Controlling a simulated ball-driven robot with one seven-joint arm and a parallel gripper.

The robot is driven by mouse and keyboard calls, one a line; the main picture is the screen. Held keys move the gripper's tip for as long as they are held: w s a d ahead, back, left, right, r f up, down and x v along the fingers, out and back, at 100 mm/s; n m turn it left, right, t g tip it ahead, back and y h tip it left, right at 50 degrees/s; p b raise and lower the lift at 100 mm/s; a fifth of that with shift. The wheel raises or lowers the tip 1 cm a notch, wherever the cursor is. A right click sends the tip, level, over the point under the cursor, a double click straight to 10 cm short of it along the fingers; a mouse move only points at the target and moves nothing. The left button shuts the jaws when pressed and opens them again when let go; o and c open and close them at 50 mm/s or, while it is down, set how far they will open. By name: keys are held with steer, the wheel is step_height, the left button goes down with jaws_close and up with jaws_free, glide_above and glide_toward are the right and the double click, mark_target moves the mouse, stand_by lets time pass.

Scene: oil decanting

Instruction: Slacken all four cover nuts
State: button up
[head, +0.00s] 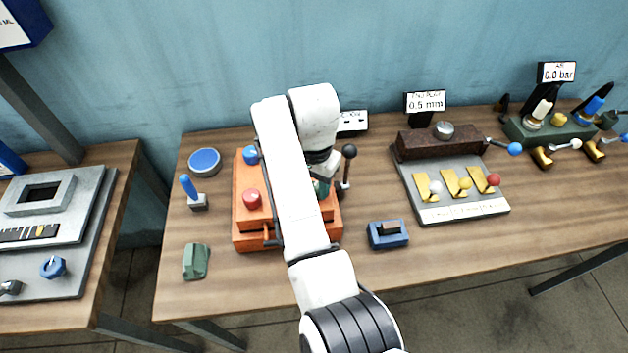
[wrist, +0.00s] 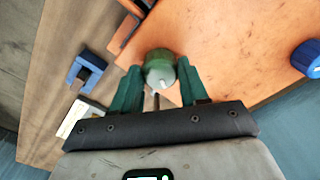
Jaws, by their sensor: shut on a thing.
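The orange box (head: 240,225) stands on the middle table and carries coloured round nuts. A blue nut (head: 251,155) and a red nut (head: 252,198) show on its left side in the head view. In the wrist view, my gripper (wrist: 160,76) has its green fingers closed on either side of a green nut (wrist: 160,60) with a pale mark on its end. A blue nut (wrist: 306,58) is apart from the fingers at the right edge there. In the head view, my arm hides most of the box's right part and the gripped nut. I cannot tell how tight any nut is.
A black-knobbed lever (head: 348,152) rises at the box's right. A blue block (head: 388,235), a green block (head: 196,261), a blue-handled tool (head: 192,192) and a blue-topped round tin (head: 205,162) stand around it. A grey valve fixture (head: 440,190) is farther right.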

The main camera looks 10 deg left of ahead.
steer(key=n, duration=0.5)
steer(key=shift+r, duration=0.1)
steer(key=shift+n, duration=0.3)
stand_by(0.4)
steer(key=o, duration=1.1)
steer(key=shift+c, duration=0.2)
step_height(320, 180, up, 8)
steer(key=shift+a+r, duration=0.15)
steer(key=shift+r, duration=1.2)
steer(key=shift+d+f, duration=0.1)
steer(key=shift+d, duration=0.1)
